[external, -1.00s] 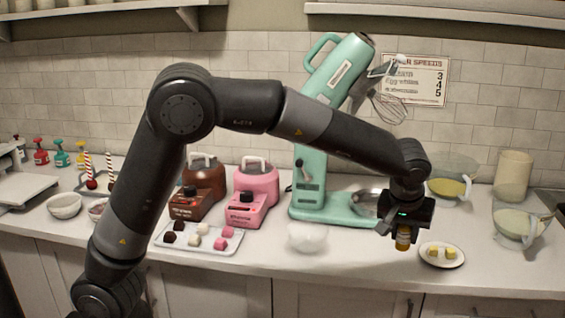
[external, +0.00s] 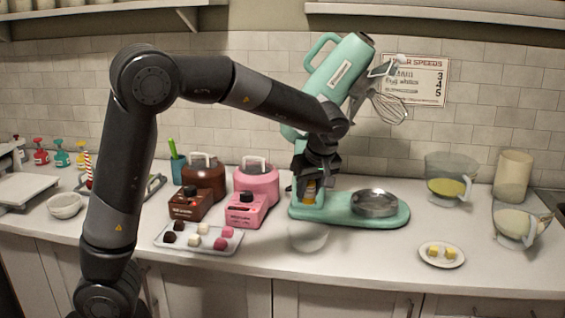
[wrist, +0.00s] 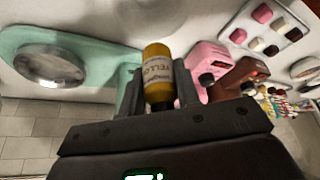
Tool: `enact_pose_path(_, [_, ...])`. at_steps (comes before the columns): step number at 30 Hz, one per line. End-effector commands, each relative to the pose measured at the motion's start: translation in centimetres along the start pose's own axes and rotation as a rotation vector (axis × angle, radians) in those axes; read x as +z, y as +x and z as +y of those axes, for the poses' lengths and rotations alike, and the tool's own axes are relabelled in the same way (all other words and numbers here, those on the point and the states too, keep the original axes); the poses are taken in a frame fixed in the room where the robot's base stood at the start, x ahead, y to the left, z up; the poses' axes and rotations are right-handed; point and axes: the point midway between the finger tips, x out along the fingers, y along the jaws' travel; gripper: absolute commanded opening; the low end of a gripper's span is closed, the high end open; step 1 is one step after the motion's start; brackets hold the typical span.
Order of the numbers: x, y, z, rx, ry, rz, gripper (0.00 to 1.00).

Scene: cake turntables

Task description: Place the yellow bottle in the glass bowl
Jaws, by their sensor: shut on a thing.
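The yellow bottle (external: 310,191) hangs from my gripper (external: 313,178) in the external view. In the wrist view the bottle (wrist: 157,66) sits between the two fingers of my gripper (wrist: 158,98), with its label upside down and its dark cap toward the palm. The gripper is shut on it. The glass bowl (external: 308,238) is clear and stands on the counter near the front edge. The bottle is above the bowl in the external picture, apart from it, in front of the mixer's column. I cannot make out the bowl in the wrist view.
The green stand mixer (external: 345,214) with its metal bowl (external: 375,203) is close behind and right. Pink (external: 258,190) and brown (external: 202,185) machines and a sweets tray (external: 172,243) stand left. A small plate (external: 442,265) is at right, with clear counter between.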

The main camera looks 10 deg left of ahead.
Motion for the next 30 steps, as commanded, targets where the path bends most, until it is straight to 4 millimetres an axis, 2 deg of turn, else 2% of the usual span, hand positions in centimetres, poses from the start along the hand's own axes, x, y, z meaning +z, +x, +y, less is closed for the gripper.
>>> enact_pose_path(21, [3.3, 7.7, 0.0, -0.001, 0.004, 0.0, 0.07])
enact_pose_path(30, [3.8, 9.1, 0.0, 0.0, 0.002, 0.0, 0.07])
